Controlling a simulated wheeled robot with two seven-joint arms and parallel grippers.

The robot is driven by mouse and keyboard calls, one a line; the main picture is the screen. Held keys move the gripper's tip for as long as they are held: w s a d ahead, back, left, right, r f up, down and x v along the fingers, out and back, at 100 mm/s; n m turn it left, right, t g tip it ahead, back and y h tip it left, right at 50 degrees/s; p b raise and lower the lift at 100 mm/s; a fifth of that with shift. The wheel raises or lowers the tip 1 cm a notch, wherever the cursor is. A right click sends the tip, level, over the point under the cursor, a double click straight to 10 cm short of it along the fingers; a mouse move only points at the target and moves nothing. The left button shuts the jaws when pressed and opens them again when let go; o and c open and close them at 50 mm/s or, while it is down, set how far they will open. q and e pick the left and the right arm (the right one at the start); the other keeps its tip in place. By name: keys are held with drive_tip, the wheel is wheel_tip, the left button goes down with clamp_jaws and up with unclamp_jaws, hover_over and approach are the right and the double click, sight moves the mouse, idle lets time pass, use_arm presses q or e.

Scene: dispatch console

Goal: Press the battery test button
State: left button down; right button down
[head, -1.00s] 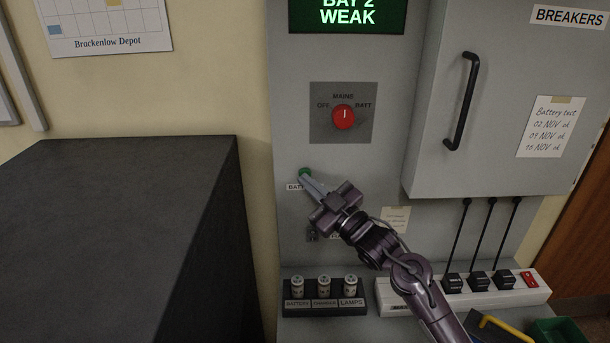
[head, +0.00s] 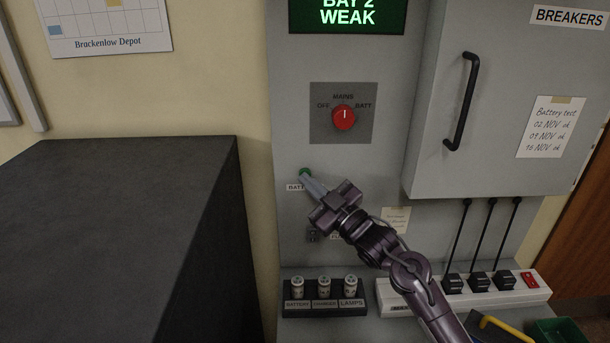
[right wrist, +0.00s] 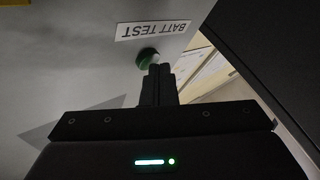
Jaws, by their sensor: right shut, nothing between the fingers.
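The battery test button (head: 305,172) is a small green button on the grey panel (head: 290,225), below the red rotary switch. It also shows in the right wrist view (right wrist: 147,56), beside a white label (right wrist: 154,30) reading BATT TEST. My right gripper (head: 310,182) is shut and empty. Its fingertips are at the button and overlap its lower edge in the head view; in the right wrist view they reach its edge. I cannot tell whether they touch it. A display (head: 347,15) at the top reads BAY 2 WEAK. My left gripper is not in view.
A red rotary switch (head: 343,117) sits above the button. A breaker cabinet (head: 500,90) with a black handle juts out at right. Fuse holders (head: 323,308) and a white power strip (head: 515,291) with plugs are below. A dark cabinet (head: 110,240) stands at left.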

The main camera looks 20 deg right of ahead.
drive_tip(key=shift+s+a, duration=0.15)
drive_tip(key=shift+s, duration=0.5)
drive_tip(key=shift+f, duration=0.1)
drive_tip(key=s, duration=0.2)
drive_tip(key=s+a+p, duration=0.1)
drive_tip(key=s, duration=0.1)
drive_tip(key=shift+s+a+p, duration=0.2)
drive_tip(key=shift+s+p, duration=0.1)
drive_tip(key=shift+s, duration=0.1)
idle(5.8)
